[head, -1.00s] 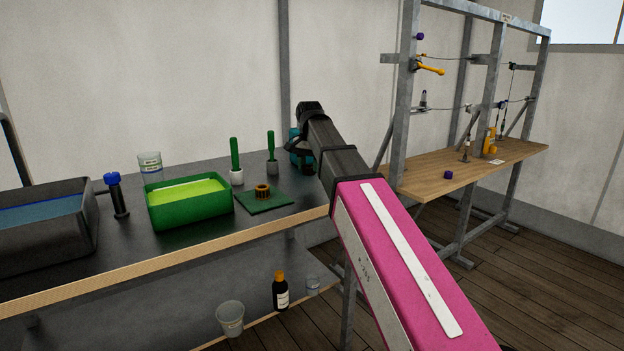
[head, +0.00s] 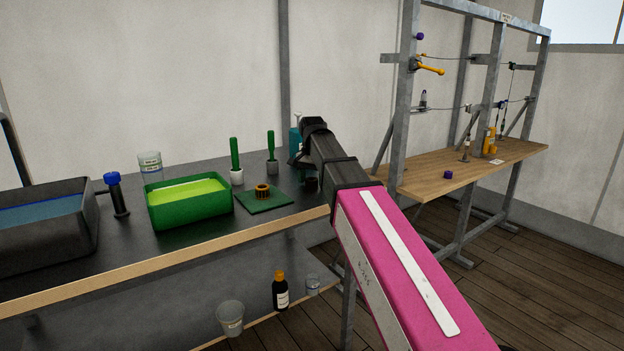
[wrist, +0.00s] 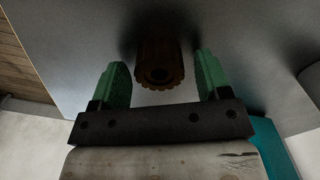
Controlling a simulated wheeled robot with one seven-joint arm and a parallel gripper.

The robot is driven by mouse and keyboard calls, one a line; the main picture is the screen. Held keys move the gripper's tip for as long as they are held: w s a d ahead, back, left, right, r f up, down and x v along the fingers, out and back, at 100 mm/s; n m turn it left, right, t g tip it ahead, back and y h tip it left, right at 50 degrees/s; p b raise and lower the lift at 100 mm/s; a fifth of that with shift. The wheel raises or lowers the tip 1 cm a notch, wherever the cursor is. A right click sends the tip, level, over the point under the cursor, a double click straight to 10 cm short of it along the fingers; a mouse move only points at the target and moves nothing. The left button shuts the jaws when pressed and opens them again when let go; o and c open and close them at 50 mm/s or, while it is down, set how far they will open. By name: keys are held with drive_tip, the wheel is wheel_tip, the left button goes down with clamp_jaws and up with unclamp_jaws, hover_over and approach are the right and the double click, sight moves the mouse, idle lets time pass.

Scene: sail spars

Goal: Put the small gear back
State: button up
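A brown toothed gear (wrist: 160,66) shows in the wrist view, on the grey-black bench top, between the two green fingers of my gripper (wrist: 160,76). The fingers are apart, with a gap on each side of the gear. In the head view my gripper (head: 302,162) hangs low over the bench's right end, its fingers mostly hidden; a small dark shape (head: 311,184) shows beneath it, probably this gear. Another brown gear (head: 262,191), with a yellowish look, sits on a green mat (head: 279,204). I cannot tell which gear is the small one.
A teal bottle (head: 296,138) stands just behind my gripper. Two green-handled brushes (head: 235,155) stand left of it, behind the mat. A green tray (head: 190,210) of yellow-green liquid and a black basin (head: 45,240) are further left. A wooden bench (head: 430,185) is at the right.

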drive_tip(key=shift+r, duration=0.15)
wheel_tip(320, 180, up, 12)
idle(0.7)
drive_tip(key=shift+s, duration=0.1)
